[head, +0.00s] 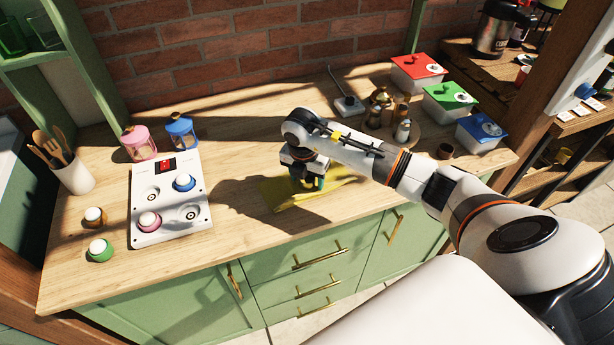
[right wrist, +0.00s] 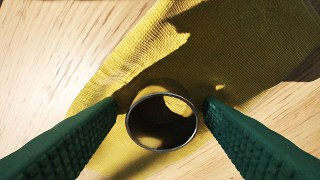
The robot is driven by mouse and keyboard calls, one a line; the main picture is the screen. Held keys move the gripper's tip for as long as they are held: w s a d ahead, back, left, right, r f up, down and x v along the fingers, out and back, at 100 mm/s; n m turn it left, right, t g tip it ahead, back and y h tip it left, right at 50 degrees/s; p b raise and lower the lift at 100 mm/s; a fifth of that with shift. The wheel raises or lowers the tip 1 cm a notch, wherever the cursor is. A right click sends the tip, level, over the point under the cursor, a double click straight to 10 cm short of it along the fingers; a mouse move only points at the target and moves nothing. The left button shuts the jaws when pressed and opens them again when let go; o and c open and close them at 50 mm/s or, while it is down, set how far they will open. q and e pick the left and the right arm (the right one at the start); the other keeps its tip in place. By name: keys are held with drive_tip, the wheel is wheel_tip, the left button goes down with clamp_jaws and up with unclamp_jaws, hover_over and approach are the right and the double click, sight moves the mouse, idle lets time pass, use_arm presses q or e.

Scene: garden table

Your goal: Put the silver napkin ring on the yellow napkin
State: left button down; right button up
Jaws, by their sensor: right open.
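The yellow napkin (head: 283,199) lies flat on the wooden counter near its front edge, partly in the shadow of my right arm. In the right wrist view the napkin (right wrist: 240,55) runs under the fingertips. The silver napkin ring (right wrist: 131,128) stands on its end on the napkin, open end towards the camera, its shiny wall reflecting yellow. My right gripper (head: 309,184) is low over the napkin and open. Its green fingers (right wrist: 162,106) stand on either side of the ring, with small gaps. In the head view the gripper hides the ring. My left gripper is not in view.
A white panel with knobs (head: 170,222) stands to the left, with pink (head: 138,143) and blue (head: 181,131) jars behind it. Behind the gripper are a tray of shakers (head: 403,131) and lidded boxes (head: 450,101). The counter left of the napkin is clear.

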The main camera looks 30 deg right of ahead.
drive_tip(key=shift+r+p, duration=0.3)
drive_tip(key=shift+r, duration=0.15)
wheel_tip(320, 180, up, 12)
drive_tip(key=a+b, duration=0.1)
drive_tip(key=b, duration=0.1)
drive_tip(key=shift+s+a, duration=0.25)
drive_tip(key=shift+s, duration=0.2)
drive_tip(key=shift+a, duration=0.1)
